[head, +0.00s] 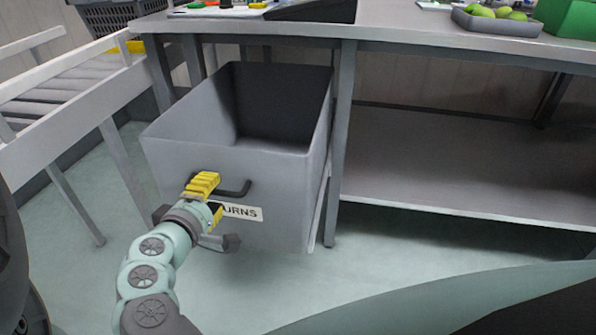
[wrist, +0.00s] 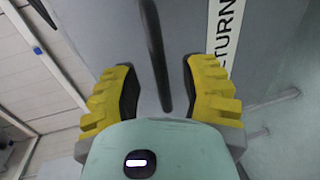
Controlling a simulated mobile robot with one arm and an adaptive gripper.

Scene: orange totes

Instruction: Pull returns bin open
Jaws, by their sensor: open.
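The grey returns bin (head: 222,165) hangs under the counter and stands pulled out toward me, with its empty inside showing. Its front carries a dark bar handle (head: 236,190) and a white label (head: 242,212) whose visible letters end in "URNS". My gripper (head: 210,198) is at the bin's front, by the left part of the handle. In the wrist view the yellow fingers (wrist: 160,92) are open, and the dark handle (wrist: 154,50) runs between them with a gap on each side. The label (wrist: 225,35) lies right of the fingers there.
The counter (head: 420,28) above holds a grey tray (head: 497,22) of green fruit and a green box (head: 571,18). A roller conveyor (head: 65,85) with white rails stands left. A lower shelf (head: 450,170) is right of the bin. Floor in front is clear.

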